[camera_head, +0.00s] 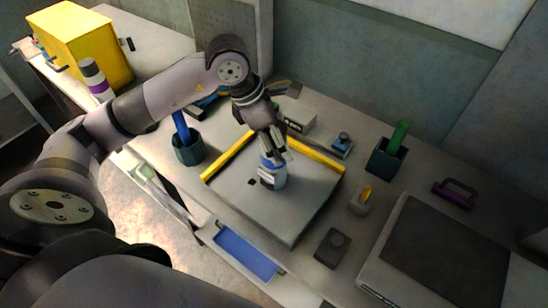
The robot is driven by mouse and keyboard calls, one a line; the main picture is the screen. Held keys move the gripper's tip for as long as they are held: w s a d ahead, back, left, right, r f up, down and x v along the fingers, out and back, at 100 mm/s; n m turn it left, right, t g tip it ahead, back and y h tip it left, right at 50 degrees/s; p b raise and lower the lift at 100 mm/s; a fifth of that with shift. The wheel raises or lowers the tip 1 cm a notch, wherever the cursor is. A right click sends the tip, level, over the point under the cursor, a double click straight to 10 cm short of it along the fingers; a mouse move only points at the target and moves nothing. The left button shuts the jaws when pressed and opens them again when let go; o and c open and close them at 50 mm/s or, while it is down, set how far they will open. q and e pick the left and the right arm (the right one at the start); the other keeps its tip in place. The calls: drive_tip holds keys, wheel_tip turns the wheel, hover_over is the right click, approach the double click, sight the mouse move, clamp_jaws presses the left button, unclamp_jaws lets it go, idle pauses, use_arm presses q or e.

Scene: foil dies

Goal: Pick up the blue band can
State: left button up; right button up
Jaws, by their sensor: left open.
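The blue band can (271,181) stands upright on a grey plate with yellow edge strips (289,222), near the middle of the head view. It has a pale body and a blue band near its top. My left gripper (272,153) reaches down over the can from above, with its fingers at the can's upper part. The gripper is open. The fingers partly hide the can's top, and I cannot tell whether they touch it. My right gripper is not in view.
A dark cup with a blue handle (189,152) stands left of the plate. A dark holder with a green item (385,160) stands to the right. A yellow box (85,45) is far left.

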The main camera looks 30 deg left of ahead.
use_arm(q)
drive_tip(key=shift+w+d+f, duration=0.15)
drive_tip(key=shift+d+f, duration=0.05)
drive_tip(key=shift+f, duration=0.4)
drive_tip(key=shift+c, duration=0.5)
drive_tip(key=shift+r, duration=0.1)
clamp_jaws()
